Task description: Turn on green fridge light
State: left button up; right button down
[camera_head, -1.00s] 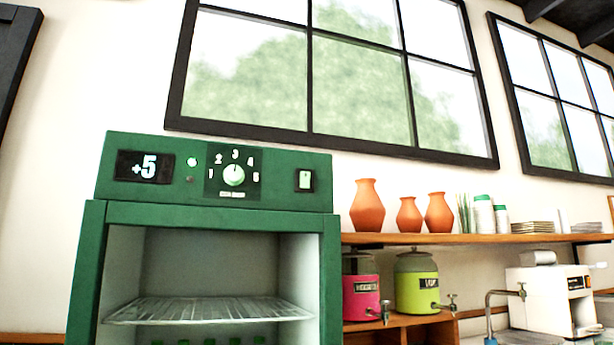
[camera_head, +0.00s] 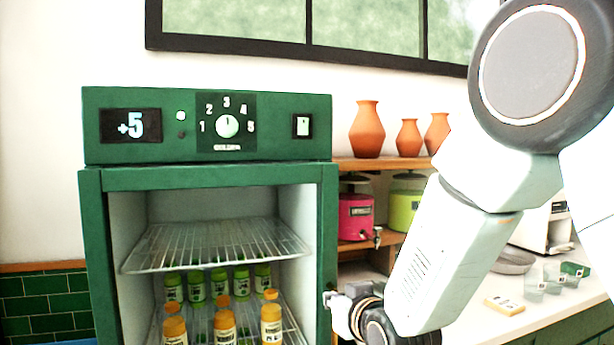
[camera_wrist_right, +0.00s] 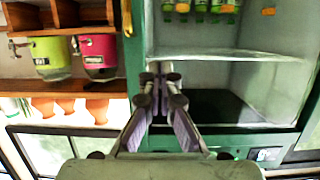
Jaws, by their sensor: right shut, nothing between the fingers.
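The green fridge (camera_head: 210,178) stands open-fronted at the left of the head view. Its top panel has a "+5" display (camera_head: 130,125), a small round indicator (camera_head: 181,115), a numbered dial (camera_head: 228,126) and a small white switch in a black frame (camera_head: 302,126) at the right end. My right gripper (camera_head: 333,297) is shut and empty, low by the fridge's right edge and well below the switch. In the right wrist view, which is upside down, my shut fingers (camera_wrist_right: 161,70) point toward the fridge opening. My left gripper is out of view.
Inside the fridge are a wire shelf (camera_head: 215,245) and several green and orange-capped bottles (camera_head: 225,320). Orange vases (camera_head: 367,130) stand on a wooden shelf to the right, above pink (camera_head: 356,217) and lime (camera_head: 404,208) dispensers. My right arm covers part of the counter.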

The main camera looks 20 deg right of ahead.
aim_at(303, 121)
pick_arm(q)
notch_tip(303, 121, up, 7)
jog(key=p, duration=0.5)
pick_arm(e)
notch_tip(303, 121, up, 30)
jog(key=w+t, duration=0.1)
jog(key=t, duration=0.4)
jog(key=shift+w+r, duration=0.25)
jog(key=shift+w, duration=0.1)
jog(key=w+r+p, duration=0.1)
jog(key=w, duration=0.3)
jog(key=w+p, duration=0.2)
jog(key=w, duration=0.2)
jog(key=w+r+p, duration=0.1)
jog(key=w+p, duration=0.1)
jog(key=w, duration=0.2)
jog(key=shift+w+a+r, duration=0.25)
jog(key=shift+a+r, duration=0.05)
jog(key=shift+a, duration=0.05)
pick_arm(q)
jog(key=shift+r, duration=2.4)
pick_arm(e)
jog(key=shift+w+f, duration=0.15)
jog(key=shift+w, duration=0.45)
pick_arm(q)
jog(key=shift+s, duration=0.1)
pick_arm(e)
jog(key=shift+s+r, duration=0.15)
jog(key=shift+r, duration=0.05)
